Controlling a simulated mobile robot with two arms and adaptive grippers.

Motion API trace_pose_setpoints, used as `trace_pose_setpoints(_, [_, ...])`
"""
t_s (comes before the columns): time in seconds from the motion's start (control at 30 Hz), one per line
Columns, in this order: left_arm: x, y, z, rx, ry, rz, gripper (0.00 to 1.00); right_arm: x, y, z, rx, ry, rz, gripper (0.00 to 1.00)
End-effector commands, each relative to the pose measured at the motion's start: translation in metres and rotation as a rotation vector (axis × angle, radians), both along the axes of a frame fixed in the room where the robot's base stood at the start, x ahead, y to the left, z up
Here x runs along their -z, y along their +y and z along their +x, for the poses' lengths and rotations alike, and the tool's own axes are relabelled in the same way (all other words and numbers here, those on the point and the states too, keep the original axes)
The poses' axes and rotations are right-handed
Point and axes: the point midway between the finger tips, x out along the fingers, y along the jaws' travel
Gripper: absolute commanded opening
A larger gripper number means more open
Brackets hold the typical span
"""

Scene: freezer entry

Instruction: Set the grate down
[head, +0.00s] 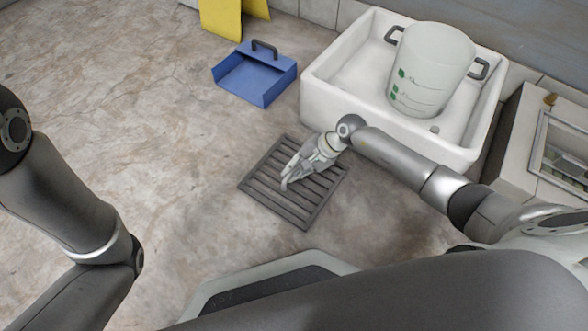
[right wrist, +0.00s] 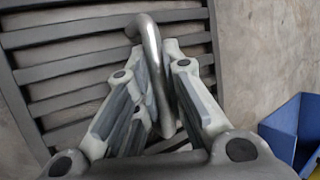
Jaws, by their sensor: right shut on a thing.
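The grate (head: 262,192) is a square of dark grey parallel slats in the middle of the head view, lying roughly flat at or just above the floor; I cannot tell whether it touches. My right gripper (head: 290,180) reaches down over its middle. In the right wrist view the gripper (right wrist: 160,110) is shut on the grate's curved metal handle (right wrist: 151,45), with the slats (right wrist: 60,60) behind it. Part of the grate is hidden under the gripper. My left arm shows at the left of the head view, but its gripper is out of view.
A white basin (head: 322,99) with a pale bucket (head: 430,65) stands at the upper right. A blue dustpan-like tray (head: 255,78) and a yellow folded sign (head: 222,17) are behind the grate. The floor (head: 130,110) to the left is clear.

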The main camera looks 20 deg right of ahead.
Motion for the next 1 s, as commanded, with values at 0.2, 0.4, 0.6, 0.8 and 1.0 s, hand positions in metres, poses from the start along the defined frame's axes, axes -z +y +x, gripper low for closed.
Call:
trace_pose_setpoints(0.2, [0.002,0.000,0.000,0.000,0.001,0.000,0.40,0.001,0.000,0.000,0.000,0.000,0.000,0.32])
trace_pose_setpoints(0.4, [0.002,0.000,0.000,0.000,0.001,0.000,0.40,0.002,0.000,0.000,0.000,0.001,-0.001,0.33])
trace_pose_setpoints(0.6, [-0.002,0.000,0.000,-0.001,0.001,0.000,0.40,-0.002,0.000,0.000,0.001,0.001,-0.001,0.33])
trace_pose_setpoints(0.8, [-0.023,0.000,0.001,-0.001,0.002,0.000,0.40,-0.029,-0.019,-0.005,0.001,0.000,-0.004,0.33])
trace_pose_setpoints(1.0, [-0.048,0.000,0.001,-0.001,0.002,0.000,0.40,-0.065,-0.044,-0.013,0.001,0.000,-0.003,0.33])
